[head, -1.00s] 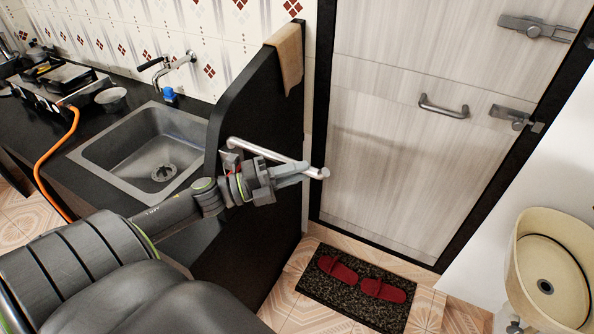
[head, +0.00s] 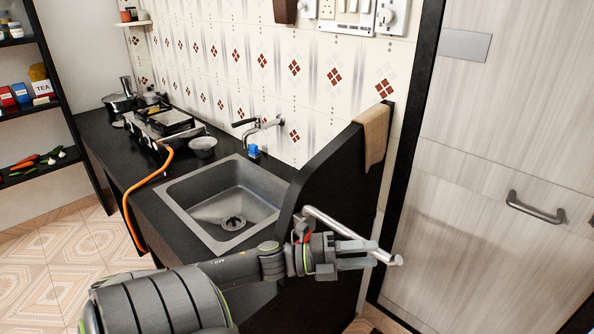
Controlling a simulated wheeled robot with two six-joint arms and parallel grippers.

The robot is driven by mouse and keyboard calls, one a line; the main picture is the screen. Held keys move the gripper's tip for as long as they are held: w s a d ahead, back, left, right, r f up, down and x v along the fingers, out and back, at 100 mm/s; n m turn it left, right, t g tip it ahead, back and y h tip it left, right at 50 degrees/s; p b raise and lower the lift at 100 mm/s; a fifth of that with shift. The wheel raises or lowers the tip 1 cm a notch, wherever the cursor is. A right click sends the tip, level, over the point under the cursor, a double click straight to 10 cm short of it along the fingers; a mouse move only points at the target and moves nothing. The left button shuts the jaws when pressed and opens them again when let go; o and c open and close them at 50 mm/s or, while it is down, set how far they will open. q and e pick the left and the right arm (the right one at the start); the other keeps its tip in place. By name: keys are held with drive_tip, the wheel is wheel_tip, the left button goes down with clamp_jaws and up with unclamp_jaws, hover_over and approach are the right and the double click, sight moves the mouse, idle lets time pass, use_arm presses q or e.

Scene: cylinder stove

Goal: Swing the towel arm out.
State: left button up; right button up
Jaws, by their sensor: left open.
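The towel arm (head: 340,225) is a silver metal bar with a bent end, mounted at the black side panel (head: 335,180) right of the sink. It points out to the right, toward the door. My left gripper (head: 374,254) comes in from the left and is open. Its two fingers point right along the bar, with the fingertips close to the bar's outer end. The bar's end shows just past the fingertips. Whether the fingers touch the bar, I cannot tell. My right gripper is not in view.
A tan towel (head: 375,135) hangs over the panel's top edge. The sink (head: 225,205) and black counter (head: 95,130) lie to the left, with a stove (head: 165,125) and orange hose (head: 130,215). A pale door (head: 480,200) with a handle (head: 535,207) stands right.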

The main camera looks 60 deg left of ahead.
use_arm(q)
drive_tip(key=p+v, duration=0.1)
drive_tip(key=v, duration=1.5)
drive_tip(key=shift+s+a, duration=0.15)
drive_tip(key=shift+s, duration=0.1)
